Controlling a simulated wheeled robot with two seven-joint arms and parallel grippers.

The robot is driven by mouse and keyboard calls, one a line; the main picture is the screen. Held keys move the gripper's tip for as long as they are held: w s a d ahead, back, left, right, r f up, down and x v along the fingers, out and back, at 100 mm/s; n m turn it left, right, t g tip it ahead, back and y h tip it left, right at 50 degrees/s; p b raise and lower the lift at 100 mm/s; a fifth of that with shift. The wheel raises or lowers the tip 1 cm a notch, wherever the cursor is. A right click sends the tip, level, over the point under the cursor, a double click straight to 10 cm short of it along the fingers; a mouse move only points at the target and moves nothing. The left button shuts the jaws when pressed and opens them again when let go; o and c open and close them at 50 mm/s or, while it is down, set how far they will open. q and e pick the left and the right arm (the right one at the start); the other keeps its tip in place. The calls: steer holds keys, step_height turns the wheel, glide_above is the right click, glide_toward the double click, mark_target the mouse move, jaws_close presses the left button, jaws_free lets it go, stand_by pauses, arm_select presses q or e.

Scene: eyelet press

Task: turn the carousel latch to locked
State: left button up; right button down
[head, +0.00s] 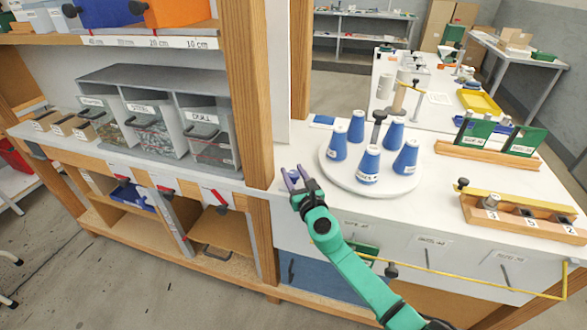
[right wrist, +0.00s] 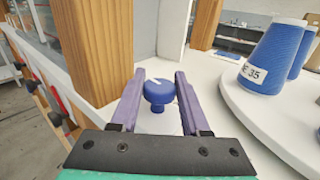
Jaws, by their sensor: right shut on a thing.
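The carousel latch (right wrist: 158,92) shows in the right wrist view as a round blue knob on a narrower stem, with a pale mark on its top. My right gripper (right wrist: 159,90) has its purple fingers on either side of the knob and is shut on it. In the head view the gripper (head: 295,177) is at the table's left corner, left of the carousel, and mostly hides the knob. The white round carousel (head: 340,179) carries several blue cones. Which setting the latch points to cannot be read. My left gripper is not in view.
A wooden post (head: 254,100) stands close to the left of my right gripper; it also shows in the right wrist view (right wrist: 90,45). A blue cone (right wrist: 270,60) stands at the carousel's near edge. Wooden racks (head: 487,160) occupy the table's right side.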

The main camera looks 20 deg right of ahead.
steer(key=shift+a+r+m+h+p, duration=0.1)
steer(key=shift+r+m+h+p, duration=0.1)
steer(key=shift+m+h+p, duration=0.8)
steer(key=shift+f+m+h, duration=0.1)
steer(key=shift+m+h, duration=0.2)
steer(key=shift+h, duration=0.7)
steer(key=shift+f+m+h, duration=0.1)
steer(key=shift+m+h, duration=0.4)
steer(key=shift+h, duration=0.1)
steer(key=m+g+h+b, duration=0.1)
steer(key=h, duration=0.2)
steer(key=shift+f+m, duration=0.15)
steer(key=shift+m, duration=0.25)
steer(key=shift+f+m+g+h+b, duration=0.1)
steer(key=shift+m+g+h+b, duration=0.3)
steer(key=shift+g+h+b, duration=0.15)
steer(key=m+g+h+b, duration=0.4)
steer(key=h+b, duration=0.1)
steer(key=b, duration=0.1)
steer(key=shift+h+b, duration=0.25)
steer(key=shift+b, duration=0.1)
arm_select(q)
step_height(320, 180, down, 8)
steer(key=b, duration=0.1)
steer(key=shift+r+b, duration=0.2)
steer(key=shift+b, duration=0.15)
arm_select(e)
steer(key=shift+r+m+g+h, duration=0.2)
steer(key=shift+m+g+h, duration=0.4)
steer(key=shift+m+g, duration=0.2)
